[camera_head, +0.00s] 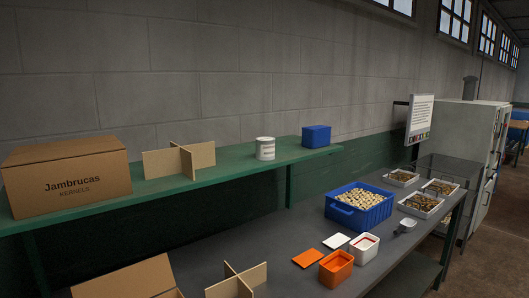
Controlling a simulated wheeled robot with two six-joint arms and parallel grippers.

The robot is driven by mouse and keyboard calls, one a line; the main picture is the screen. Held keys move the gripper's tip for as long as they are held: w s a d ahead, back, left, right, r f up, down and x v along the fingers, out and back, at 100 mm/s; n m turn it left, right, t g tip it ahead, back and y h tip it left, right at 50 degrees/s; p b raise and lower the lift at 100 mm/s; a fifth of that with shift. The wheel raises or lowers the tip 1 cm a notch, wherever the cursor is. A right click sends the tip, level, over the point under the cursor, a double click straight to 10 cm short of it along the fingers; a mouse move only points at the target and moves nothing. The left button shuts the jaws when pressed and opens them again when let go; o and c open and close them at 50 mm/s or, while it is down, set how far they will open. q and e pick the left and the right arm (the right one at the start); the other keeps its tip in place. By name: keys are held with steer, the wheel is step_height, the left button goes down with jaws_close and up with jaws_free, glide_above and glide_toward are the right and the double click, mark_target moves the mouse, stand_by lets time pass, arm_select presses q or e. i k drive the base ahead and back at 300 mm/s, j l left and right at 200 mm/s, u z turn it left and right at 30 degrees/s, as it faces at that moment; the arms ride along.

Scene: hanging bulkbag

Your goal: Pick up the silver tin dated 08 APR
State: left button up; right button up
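A pale cylindrical tin (265,149) stands upright on the green shelf, right of a cardboard divider. It has a light label with small dark marks, too small to read, so I cannot tell its date. No other tin of this shape shows clearly. Neither of my grippers is in view.
The green shelf (225,167) also bears a Jambrucas carton (66,178), the divider (180,160) and a blue box (316,136). The grey table (210,262) below holds a blue crate of pale pieces (345,210), orange (336,268) and white tubs (364,248), and several trays.

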mark_target(266, 144)
steer(key=i+l, duration=0.2)
steer(key=l, duration=0.15)
steer(key=i+l+u, duration=0.15)
steer(key=l, duration=0.25)
steer(key=i+l, duration=0.15)
steer(key=l, duration=0.25)
steer(key=i+l+u, duration=0.1)
steer(key=l, duration=0.25)
steer(key=i+l, duration=0.2)
steer(key=l, duration=0.2)
steer(key=i+u, duration=0.05)
